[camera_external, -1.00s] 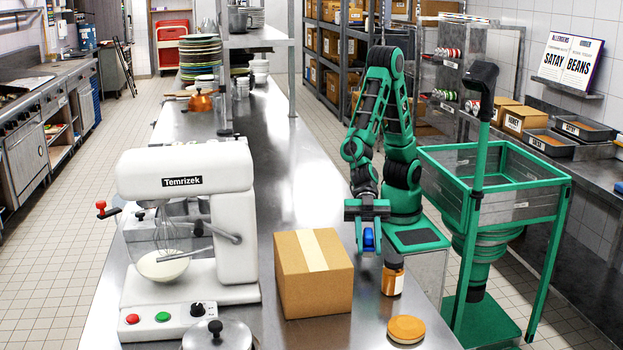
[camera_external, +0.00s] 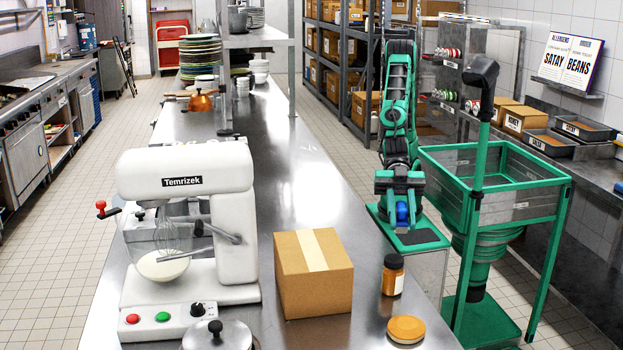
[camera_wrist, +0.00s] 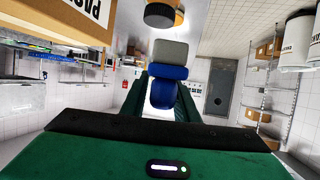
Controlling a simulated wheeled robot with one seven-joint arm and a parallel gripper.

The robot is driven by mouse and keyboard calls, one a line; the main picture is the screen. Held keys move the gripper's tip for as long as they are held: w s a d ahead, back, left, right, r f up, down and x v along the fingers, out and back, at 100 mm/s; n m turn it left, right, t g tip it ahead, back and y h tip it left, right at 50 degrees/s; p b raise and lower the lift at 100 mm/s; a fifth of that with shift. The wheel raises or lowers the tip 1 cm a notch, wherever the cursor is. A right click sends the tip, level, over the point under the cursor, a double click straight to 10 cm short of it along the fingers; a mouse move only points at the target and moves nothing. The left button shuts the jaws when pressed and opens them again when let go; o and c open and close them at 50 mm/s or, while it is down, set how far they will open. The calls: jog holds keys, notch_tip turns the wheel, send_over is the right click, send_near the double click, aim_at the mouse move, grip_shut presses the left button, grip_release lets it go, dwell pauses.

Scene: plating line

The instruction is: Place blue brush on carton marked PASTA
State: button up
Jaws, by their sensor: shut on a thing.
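My gripper (camera_external: 400,196) is shut on the blue brush (camera_external: 402,212). It holds it in the air near my arm's base, right of and behind the carton. In the wrist view the brush (camera_wrist: 168,88) shows as a blue body with a grey block, between my fingers. A closed brown carton (camera_external: 313,275) with a pale tape strip stands on the steel counter; its printed side is hidden in the external view. In the wrist view a carton (camera_wrist: 60,20) at top left shows part of an upside-down label, apparently PASTA. Nothing lies on the carton's top.
A dark-lidded jar (camera_external: 393,276) stands right of the carton. A round orange-topped object (camera_external: 406,328) lies in front of it. A white mixer (camera_external: 190,220) is left of the carton, with a lidded pot (camera_external: 217,337) in front. A green-framed hopper (camera_external: 495,180) stands at right.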

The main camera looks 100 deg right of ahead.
jog(key=w+a+r+m+t, duration=0.1)
jog(key=w+a+r, duration=0.25)
jog(key=w, duration=0.25)
jog(key=w+a+r, duration=0.2)
jog(key=w+r, duration=0.3)
jog(key=w, duration=0.1)
send_over(308, 256)
notch_tip(308, 256, down, 6)
jog(key=shift+w+a+f, duration=0.1)
jog(key=shift+a+f, duration=0.05)
jog(key=shift+f, duration=2.1)
jog(key=shift+f, duration=0.15)
jog(key=o, duration=1.1)
jog(key=shift+d+r+h, duration=0.2)
jog(key=shift+h, duration=0.1)
jog(key=v, duration=1.1)
jog(key=shift+s+d, duration=0.25)
jog(key=shift+d, duration=0.05)
